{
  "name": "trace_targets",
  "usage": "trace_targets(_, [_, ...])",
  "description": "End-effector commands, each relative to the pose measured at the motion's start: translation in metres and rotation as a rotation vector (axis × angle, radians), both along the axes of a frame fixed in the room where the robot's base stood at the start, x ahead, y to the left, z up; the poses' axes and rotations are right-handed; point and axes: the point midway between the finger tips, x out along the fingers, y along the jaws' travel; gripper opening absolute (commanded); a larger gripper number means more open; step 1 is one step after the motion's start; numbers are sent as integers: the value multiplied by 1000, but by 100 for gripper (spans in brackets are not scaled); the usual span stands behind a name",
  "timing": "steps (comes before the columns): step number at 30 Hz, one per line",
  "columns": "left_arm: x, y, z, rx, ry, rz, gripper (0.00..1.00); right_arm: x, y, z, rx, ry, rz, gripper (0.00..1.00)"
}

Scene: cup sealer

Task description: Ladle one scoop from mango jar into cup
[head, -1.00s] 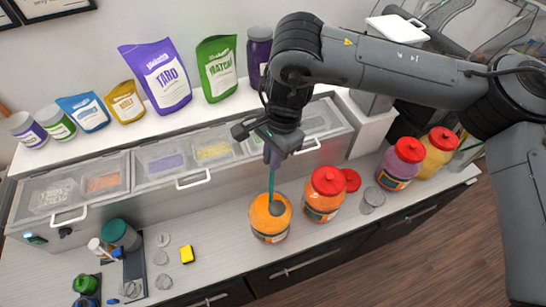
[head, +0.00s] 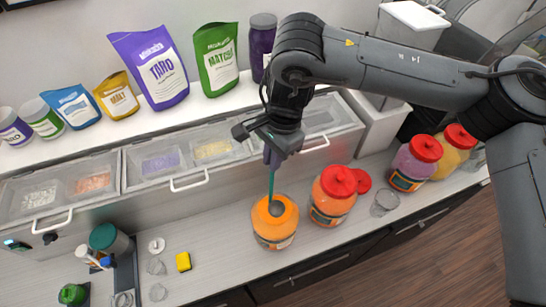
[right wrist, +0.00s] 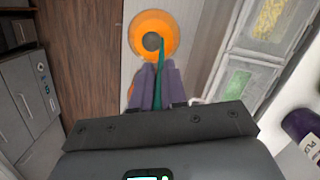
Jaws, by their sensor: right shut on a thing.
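The open orange jar (head: 275,236), which I take for the mango jar, stands upright on the counter with its lid off. It also shows from above in the right wrist view (right wrist: 142,53). My right gripper (head: 272,160) is above it, pointing down and shut on the teal handle of a ladle (head: 271,184). The round grey ladle bowl is at the jar's mouth in the right wrist view (right wrist: 152,41). I cannot tell how deep it sits or what it holds. A clear cup (head: 384,203) appears to stand on the counter at right. My left gripper is out of view.
A red-lidded orange jar (head: 333,196) stands close on the right, with a loose red lid (head: 362,180) behind it. Pink (head: 414,164) and yellow (head: 453,153) jars are farther right. Topping bins (head: 160,162) line the back.

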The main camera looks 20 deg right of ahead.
Motion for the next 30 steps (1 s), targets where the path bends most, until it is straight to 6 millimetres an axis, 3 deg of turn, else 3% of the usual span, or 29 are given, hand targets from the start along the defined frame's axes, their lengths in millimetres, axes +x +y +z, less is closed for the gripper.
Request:
trace_targets(8, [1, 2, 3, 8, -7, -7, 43, 0, 0, -2, 0, 0, 0, 0])
trace_targets(30, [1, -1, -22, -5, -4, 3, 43, 0, 0, -53, 1, 0, 0, 0])
